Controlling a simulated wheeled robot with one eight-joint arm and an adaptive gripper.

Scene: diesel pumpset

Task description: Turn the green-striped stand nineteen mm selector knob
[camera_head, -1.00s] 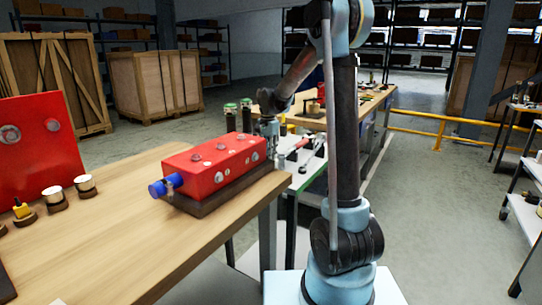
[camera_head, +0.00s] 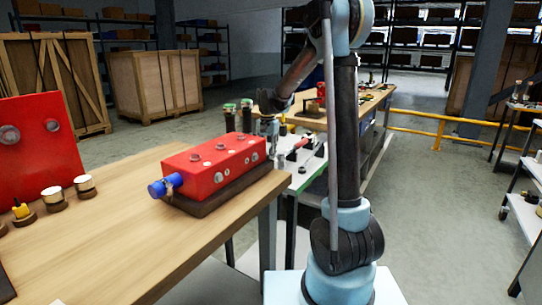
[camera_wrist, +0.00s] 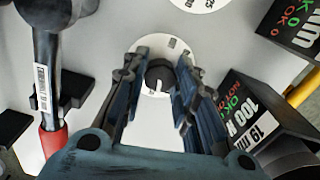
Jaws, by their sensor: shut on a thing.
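The selector knob (camera_wrist: 159,75) is dark with a white pointer mark. It sits at the centre of a round white dial (camera_wrist: 150,48) on a pale grey panel in the wrist view. My gripper (camera_wrist: 160,82) is shut on the knob, one finger on each side, and the fingers hide part of the dial. A black block marked "19 mm" (camera_wrist: 262,125) stands just right of the dial. In the head view my gripper (camera_head: 270,135) is small, behind the red block, and the knob cannot be made out there.
In the wrist view a tool with a red grip (camera_wrist: 50,140) lies at the left. Another black marked block (camera_wrist: 290,25) is at the upper right. A red block with a blue end (camera_head: 215,165) lies on the wooden table (camera_head: 130,235) in the head view.

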